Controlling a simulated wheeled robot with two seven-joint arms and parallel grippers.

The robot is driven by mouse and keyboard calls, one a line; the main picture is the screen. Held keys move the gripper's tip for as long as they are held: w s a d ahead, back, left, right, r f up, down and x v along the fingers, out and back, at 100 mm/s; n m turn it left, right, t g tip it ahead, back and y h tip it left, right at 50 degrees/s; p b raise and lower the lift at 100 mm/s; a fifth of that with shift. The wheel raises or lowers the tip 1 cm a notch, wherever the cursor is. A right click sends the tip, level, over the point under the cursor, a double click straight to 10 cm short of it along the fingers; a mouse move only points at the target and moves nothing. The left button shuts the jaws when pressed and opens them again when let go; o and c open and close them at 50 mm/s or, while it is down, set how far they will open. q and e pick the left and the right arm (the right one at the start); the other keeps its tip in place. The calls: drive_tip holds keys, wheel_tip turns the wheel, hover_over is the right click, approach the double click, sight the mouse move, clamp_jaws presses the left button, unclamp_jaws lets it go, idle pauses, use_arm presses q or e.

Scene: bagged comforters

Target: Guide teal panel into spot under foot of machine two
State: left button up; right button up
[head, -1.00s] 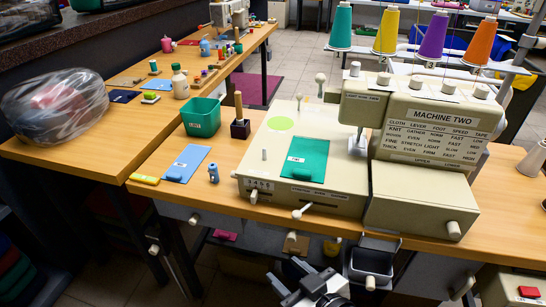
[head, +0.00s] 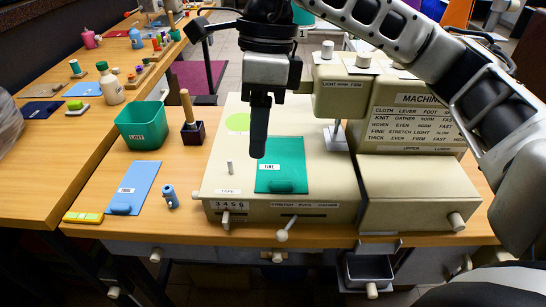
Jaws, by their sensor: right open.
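The teal panel (head: 282,178) lies flat on the cream bed of machine two (head: 330,205), near its front edge. It has a small white label and a raised teal grip at its front end. The foot (head: 336,135) of machine two hangs under the machine's arm, to the right of and behind the panel. My right gripper (head: 259,152) points down at the panel's back left corner, open and empty. Its fingers overlap edge-on, and I cannot tell its height above the panel. My left gripper is out of view.
A lever knob (head: 282,236) sticks out at the machine's front. Left of the machine are a blue panel (head: 135,186), a small blue bottle (head: 171,197), a green bin (head: 143,125) and a wooden-handled tool (head: 189,115). My right arm crosses over the machine's head.

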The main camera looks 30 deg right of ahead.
drive_tip(key=r+t+h, duration=0.1)
drive_tip(key=r+h, duration=0.1)
hover_over(276, 182)
drive_tip(key=shift+m, duration=0.4)
wheel_tip(276, 182, down, 9)
drive_tip(key=b, duration=0.3)
drive_tip(key=shift+s+d+f, duration=0.1)
drive_tip(key=shift+s+f, duration=0.05)
drive_tip(key=shift+f+b, duration=0.65)
drive_tip(key=shift+f, duration=2.5)
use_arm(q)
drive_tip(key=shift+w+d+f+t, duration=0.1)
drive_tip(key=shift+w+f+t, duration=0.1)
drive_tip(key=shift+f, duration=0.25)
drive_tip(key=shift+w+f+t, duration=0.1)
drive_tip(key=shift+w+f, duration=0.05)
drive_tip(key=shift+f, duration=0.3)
use_arm(e)
clamp_jaws()
